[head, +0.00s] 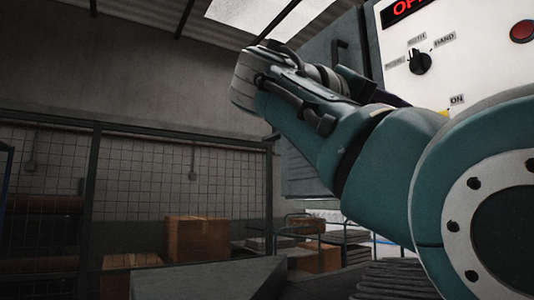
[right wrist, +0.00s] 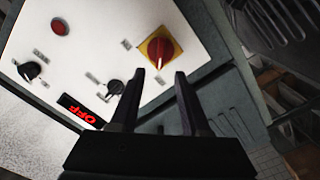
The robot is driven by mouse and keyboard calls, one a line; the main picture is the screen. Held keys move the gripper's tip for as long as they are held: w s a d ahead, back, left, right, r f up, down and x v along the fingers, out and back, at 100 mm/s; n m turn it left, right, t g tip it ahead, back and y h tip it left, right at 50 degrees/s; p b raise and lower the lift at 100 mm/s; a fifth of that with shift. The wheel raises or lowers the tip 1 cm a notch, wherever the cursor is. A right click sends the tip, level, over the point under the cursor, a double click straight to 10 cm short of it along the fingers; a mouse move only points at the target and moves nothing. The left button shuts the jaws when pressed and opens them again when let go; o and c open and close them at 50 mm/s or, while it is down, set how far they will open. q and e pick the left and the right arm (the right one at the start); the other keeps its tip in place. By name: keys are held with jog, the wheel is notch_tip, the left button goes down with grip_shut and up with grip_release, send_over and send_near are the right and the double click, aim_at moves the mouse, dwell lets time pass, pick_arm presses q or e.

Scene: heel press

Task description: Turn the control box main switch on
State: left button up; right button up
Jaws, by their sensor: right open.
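The main switch is a red rotary handle (right wrist: 159,52) on a yellow square plate, on the white face of the control box (right wrist: 110,40). In the head view only a sliver of yellow plate (head: 443,113) shows beside an ON label; my right arm hides the rest. My right gripper (right wrist: 160,73) is open and empty. Its two dark fingers point at the switch, with the red handle showing between and just beyond the tips; contact cannot be told. A display (right wrist: 82,112) on the box reads OFF, in red. My left gripper is not in view.
The box also carries a black selector knob (head: 419,62), a red button (head: 523,31) and a second black knob (right wrist: 29,70). A mesh fence (head: 150,165), cardboard boxes (head: 197,238) and a cart (head: 345,238) stand behind. My right arm fills much of the head view.

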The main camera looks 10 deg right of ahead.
jog(key=p+x, duration=0.5)
jog(key=x, duration=0.3)
jog(key=shift+c, duration=0.3)
grip_shut()
